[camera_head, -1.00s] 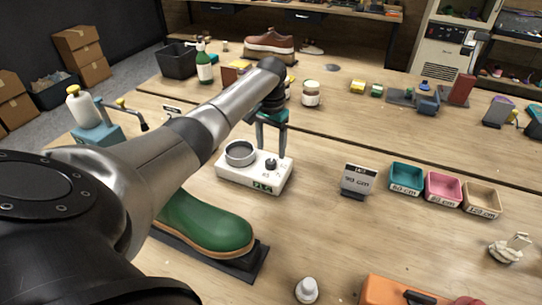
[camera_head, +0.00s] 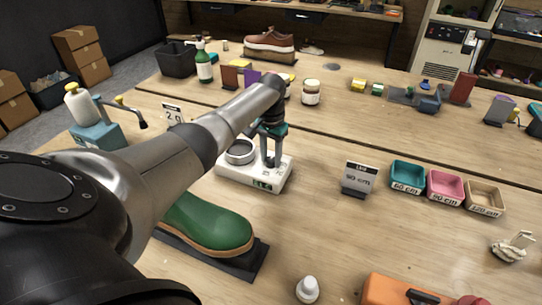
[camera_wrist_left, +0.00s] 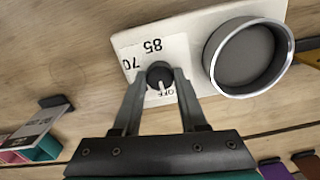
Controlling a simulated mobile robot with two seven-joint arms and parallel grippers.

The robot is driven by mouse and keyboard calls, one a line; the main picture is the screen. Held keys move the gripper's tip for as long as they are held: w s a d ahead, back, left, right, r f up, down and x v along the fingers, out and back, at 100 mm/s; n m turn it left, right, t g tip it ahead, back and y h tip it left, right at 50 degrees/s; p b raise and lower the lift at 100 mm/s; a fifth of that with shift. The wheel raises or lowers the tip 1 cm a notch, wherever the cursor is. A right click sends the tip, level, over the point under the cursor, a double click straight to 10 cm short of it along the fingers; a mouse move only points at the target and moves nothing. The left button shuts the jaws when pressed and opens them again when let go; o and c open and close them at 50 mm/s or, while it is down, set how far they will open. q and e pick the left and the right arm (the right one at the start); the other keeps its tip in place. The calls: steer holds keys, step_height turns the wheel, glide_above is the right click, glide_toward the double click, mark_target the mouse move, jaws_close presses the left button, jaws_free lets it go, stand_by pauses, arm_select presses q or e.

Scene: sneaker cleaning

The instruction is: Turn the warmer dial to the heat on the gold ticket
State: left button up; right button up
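The white warmer (camera_head: 228,172) stands on the near table, with a round metal-rimmed cup (camera_head: 240,152) and a small green display on its front. In the left wrist view its dark dial (camera_wrist_left: 159,75) sits on a label reading 70, 85 and OFF. The dial's pale pointer faces OFF. My left gripper (camera_head: 270,164) is down at the dial; in the wrist view its fingers (camera_wrist_left: 160,77) lie close on both sides and appear shut on it. My right gripper is not in view. I cannot make out a gold ticket.
A green boot (camera_head: 215,226) on a dark board lies in front of the warmer. A grey sign (camera_head: 360,178) and teal, pink and tan trays (camera_head: 445,187) stand to the right.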

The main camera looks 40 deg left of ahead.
arm_select(q)
jaws_close()
steer(key=shift+r+m, duration=0.1)
steer(key=shift+m, duration=0.2)
steer(key=shift+m+p, duration=0.8)
steer(key=m+p, duration=0.1)
steer(key=m, duration=0.1)
steer(key=shift+m, duration=0.4)
steer(key=m, duration=0.3)
steer(key=shift+p, duration=0.3)
steer(key=shift+w+m, duration=0.1)
steer(key=shift+m, duration=1.8)
